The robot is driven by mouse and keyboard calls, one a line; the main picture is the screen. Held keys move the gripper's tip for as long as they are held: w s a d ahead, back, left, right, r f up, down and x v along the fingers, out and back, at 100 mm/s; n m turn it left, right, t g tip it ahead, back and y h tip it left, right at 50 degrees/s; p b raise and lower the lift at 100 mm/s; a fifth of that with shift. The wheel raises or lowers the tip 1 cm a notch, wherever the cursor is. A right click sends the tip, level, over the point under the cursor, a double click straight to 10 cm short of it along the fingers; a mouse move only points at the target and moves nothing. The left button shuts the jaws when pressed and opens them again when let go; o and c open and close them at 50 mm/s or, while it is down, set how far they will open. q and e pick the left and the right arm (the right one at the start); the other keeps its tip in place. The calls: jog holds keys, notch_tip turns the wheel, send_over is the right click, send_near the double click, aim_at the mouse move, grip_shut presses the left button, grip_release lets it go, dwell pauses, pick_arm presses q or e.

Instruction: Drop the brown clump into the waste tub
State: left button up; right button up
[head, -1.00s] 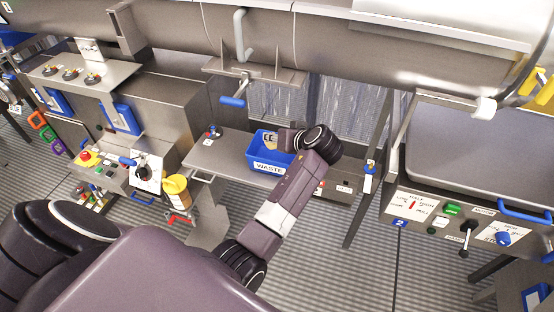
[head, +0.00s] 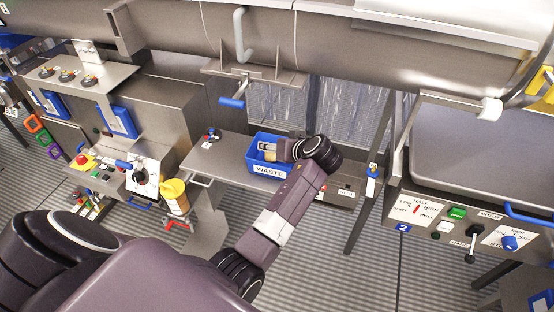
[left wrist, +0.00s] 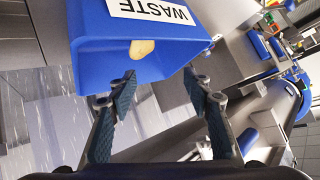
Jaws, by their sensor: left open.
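The blue waste tub (head: 269,170) stands on a grey metal shelf, its white WASTE label facing me. In the left wrist view the tub (left wrist: 90,60) fills the upper middle, its label upside down. My left gripper (head: 263,147) is over the tub. In the left wrist view its fingers (left wrist: 160,92) are apart with nothing between them. The clump (left wrist: 143,48), small and tan, shows beyond the fingertips against the tub's blue inside. In the head view a tan patch (head: 271,156) shows just below the fingers. I cannot tell whether it rests on the tub's floor.
A yellow-lidded container (head: 175,195) stands left, near a control box. A large steel drum (head: 350,60) runs above, with a blue-handled lever (head: 232,102) hanging behind the tub. A control panel (head: 460,225) is at right.

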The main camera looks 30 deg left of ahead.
pick_arm(q)
notch_tip(320, 180, up, 10)
dwell(0.5)
dwell(0.3)
